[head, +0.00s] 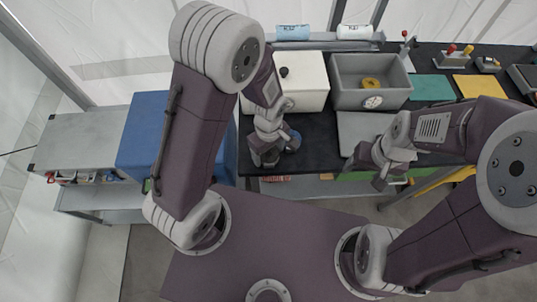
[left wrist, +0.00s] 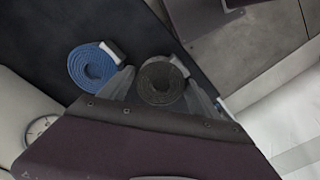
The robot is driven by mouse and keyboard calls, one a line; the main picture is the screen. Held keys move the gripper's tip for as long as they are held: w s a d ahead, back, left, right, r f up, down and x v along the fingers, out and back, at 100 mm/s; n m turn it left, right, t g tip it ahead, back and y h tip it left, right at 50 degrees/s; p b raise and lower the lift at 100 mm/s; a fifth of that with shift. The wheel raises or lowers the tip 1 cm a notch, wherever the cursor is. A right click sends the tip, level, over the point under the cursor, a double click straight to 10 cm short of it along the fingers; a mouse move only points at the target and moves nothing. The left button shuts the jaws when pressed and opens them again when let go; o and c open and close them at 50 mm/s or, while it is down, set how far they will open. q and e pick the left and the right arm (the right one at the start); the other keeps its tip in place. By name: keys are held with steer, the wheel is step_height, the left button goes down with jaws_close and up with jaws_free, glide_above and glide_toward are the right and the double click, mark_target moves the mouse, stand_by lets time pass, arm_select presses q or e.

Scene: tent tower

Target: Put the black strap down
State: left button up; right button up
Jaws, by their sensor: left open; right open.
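The black strap (left wrist: 160,82) is a rolled coil with a pale buckle. In the left wrist view it lies between the two fingers of my left gripper (left wrist: 160,92), by the edge of the dark bench top. The fingers are open around it. A coiled blue strap (left wrist: 92,66) lies beside it to the left. In the head view my left gripper (head: 267,158) is low over the front of the black bench, and the black strap is hidden there. The blue strap (head: 293,140) partly shows beside it. My right gripper (head: 368,174) is open and empty near the bench's front edge.
On the black bench (head: 315,130) stand a white box (head: 312,92) and a grey bin (head: 337,88) with a yellow roll (head: 371,83) inside. A grey plate (head: 360,127) lies in front of the bin. A blue box (head: 150,140) stands left of the bench.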

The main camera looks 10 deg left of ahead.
mark_target(269, 153)
arm_select(q)
steer(key=shift+s+r, duration=0.1)
steer(key=c, duration=1.2)
step_height(269, 153, up, 4)
steer(key=shift+r, duration=0.1)
steer(key=s+d+r, duration=0.6)
steer(key=s, duration=0.3)
steer(key=shift+s+d+r, duration=0.2)
steer(key=shift+d+r, duration=0.2)
